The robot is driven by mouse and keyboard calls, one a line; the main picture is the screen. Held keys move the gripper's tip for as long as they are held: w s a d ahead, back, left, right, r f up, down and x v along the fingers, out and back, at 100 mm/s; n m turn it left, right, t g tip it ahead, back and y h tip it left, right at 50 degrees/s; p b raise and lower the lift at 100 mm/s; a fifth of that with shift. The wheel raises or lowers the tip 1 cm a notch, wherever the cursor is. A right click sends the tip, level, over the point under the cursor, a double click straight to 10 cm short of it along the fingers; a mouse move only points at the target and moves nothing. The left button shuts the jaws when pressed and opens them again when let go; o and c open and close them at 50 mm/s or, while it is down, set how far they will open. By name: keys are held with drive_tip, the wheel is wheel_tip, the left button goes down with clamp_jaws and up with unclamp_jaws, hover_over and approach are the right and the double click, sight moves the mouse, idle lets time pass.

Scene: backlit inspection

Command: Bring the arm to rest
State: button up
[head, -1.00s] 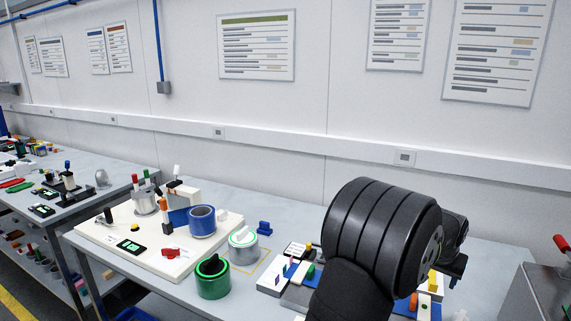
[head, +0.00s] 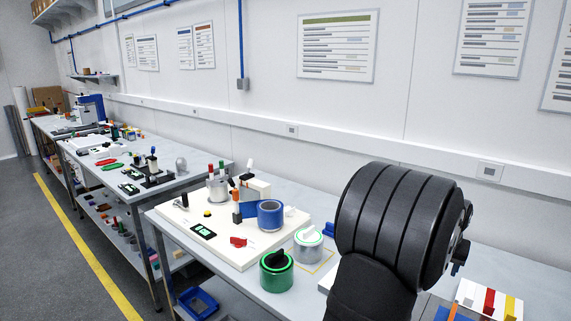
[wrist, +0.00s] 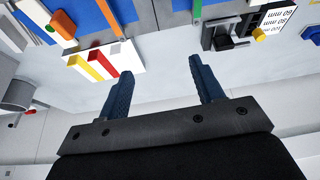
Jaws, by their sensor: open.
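My gripper (wrist: 161,68) is open in the wrist view, its two dark blue fingers apart with nothing between them.
A white block with coloured bars (head: 487,299) lies right of my arm; it also shows in the wrist view (wrist: 128,57). A blue bin (head: 198,304) sits below.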

drive_tip(key=w+a+r+n+y, duration=0.1)
drive_tip(key=w+a+r+n, duration=0.1)
drive_tip(key=a, duration=1.1)
drive_tip(key=w+a+r+n+y, duration=0.1)
drive_tip(key=w+a+r+n, duration=0.1)
drive_tip(key=a, duration=1.1)
drive_tip(key=w+a+r+n+t+y, duration=0.1)
drive_tip(key=w+a+r+n, duration=0.2)
drive_tip(key=a, duration=1)
drive_tip(key=w+n, duration=0.1)
drive_tip(key=w, duration=0.2)
drive_tip(key=shift+w+d, duration=0.1)
drive_tip(key=shift+d, duration=0.05)
drive_tip(key=s+d+f+m+h, duration=0.1)
drive_tip(key=d+m, duration=0.1)
drive_tip(key=d, duration=0.8)
drive_tip(key=d+f+m, duration=0.2)
drive_tip(key=d, duration=0.9)
drive_tip(key=shift+s+d+f+h, duration=0.15)
drive_tip(key=shift+s+f+h, duration=0.1)
drive_tip(key=shift+s+h, duration=0.15)
